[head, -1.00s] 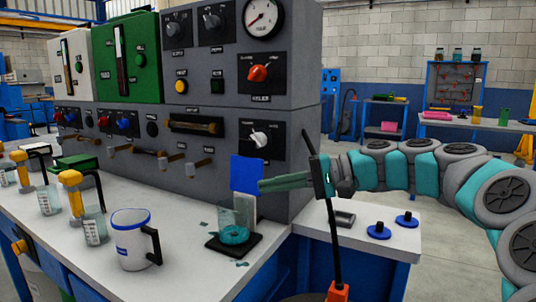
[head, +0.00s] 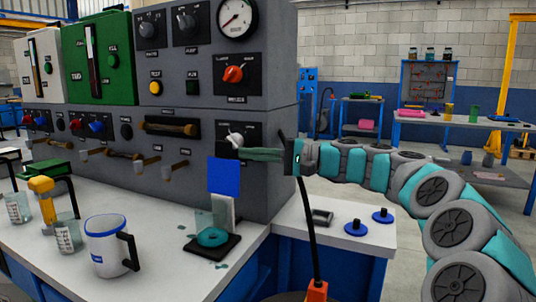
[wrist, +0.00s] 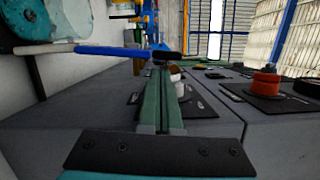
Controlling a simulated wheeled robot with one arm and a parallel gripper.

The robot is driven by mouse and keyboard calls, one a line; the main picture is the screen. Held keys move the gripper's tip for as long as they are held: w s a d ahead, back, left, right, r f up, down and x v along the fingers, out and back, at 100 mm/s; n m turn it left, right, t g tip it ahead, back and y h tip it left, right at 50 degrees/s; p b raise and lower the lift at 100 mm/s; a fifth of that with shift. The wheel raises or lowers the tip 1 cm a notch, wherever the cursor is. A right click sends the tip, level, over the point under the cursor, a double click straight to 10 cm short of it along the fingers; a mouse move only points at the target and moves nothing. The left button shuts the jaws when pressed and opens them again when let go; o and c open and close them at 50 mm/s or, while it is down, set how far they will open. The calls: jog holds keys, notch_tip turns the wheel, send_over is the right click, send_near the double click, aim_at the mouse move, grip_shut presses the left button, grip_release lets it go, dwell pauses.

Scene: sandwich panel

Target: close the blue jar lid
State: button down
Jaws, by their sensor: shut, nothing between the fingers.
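The blue jar lid (head: 224,177) stands open, upright on its hinge at the back of a small clear jar (head: 203,222). A teal ring (head: 212,237) sits at the jar, on a black base. My gripper (head: 241,153) is shut and empty, just above and to the right of the lid's top edge, in front of the white knob. In the wrist view the green fingers (wrist: 164,87) are together. The lid (wrist: 128,51) appears there nearly edge-on, crossing toward the fingertips; contact cannot be told. The teal ring (wrist: 42,20) shows at upper left.
The grey panel (head: 200,132) stands close behind the lid, with a red knob (head: 233,73) and wooden handles (head: 120,154). A white mug (head: 104,247) stands left of the jar. Blue knobbed discs (head: 355,228) lie on the right ledge.

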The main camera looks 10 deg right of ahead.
jog(key=shift+x, duration=0.8)
jog(key=shift+s+a+r+n+b, duration=0.1)
jog(key=shift+s+a+n+b, duration=0.05)
jog(key=shift+s+n+b, duration=0.25)
